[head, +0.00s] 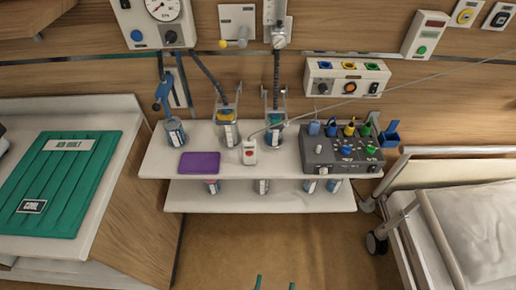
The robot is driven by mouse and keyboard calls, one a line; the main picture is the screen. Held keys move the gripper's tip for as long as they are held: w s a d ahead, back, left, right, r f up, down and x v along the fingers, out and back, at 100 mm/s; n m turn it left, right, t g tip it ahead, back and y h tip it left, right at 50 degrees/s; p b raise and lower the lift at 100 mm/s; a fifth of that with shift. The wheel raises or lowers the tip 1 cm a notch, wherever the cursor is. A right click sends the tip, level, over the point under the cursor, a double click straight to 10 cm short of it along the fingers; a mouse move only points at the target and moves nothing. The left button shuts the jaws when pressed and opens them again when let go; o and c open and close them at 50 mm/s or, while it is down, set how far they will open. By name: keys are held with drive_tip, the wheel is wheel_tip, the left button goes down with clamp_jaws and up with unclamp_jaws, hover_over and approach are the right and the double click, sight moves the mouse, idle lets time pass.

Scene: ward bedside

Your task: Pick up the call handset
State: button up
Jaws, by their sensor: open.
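The call handset (249,153) is a small white unit with a red button. It lies near the front edge of the upper white shelf (192,143), right of a purple pad. A thin pale cord runs from its top up to the right across the wall. My gripper (275,284) shows only as two teal fingertips at the bottom edge of the head view. They are apart with nothing between them, well in front of and below the handset; the rest of it is out of frame.
The purple pad (200,163) lies left of the handset, with several canisters behind. A grey control box (342,155) stands to the right. The floor between is clear.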

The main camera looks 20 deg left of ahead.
drive_tip(key=w+a+n+y, duration=0.1)
drive_tip(key=w+a, duration=0.1)
drive_tip(key=w, duration=0.7)
drive_tip(key=n+t+y, duration=0.1)
drive_tip(key=n+y, duration=0.1)
drive_tip(key=y, duration=0.3)
approach(250, 147)
drive_tip(key=x, duration=0.9)
drive_tip(key=shift+s, duration=0.1)
drive_tip(key=x, duration=0.5)
drive_tip(key=shift+w+a+r, duration=0.15)
drive_tip(key=shift+w+r, duration=0.15)
clamp_jaws()
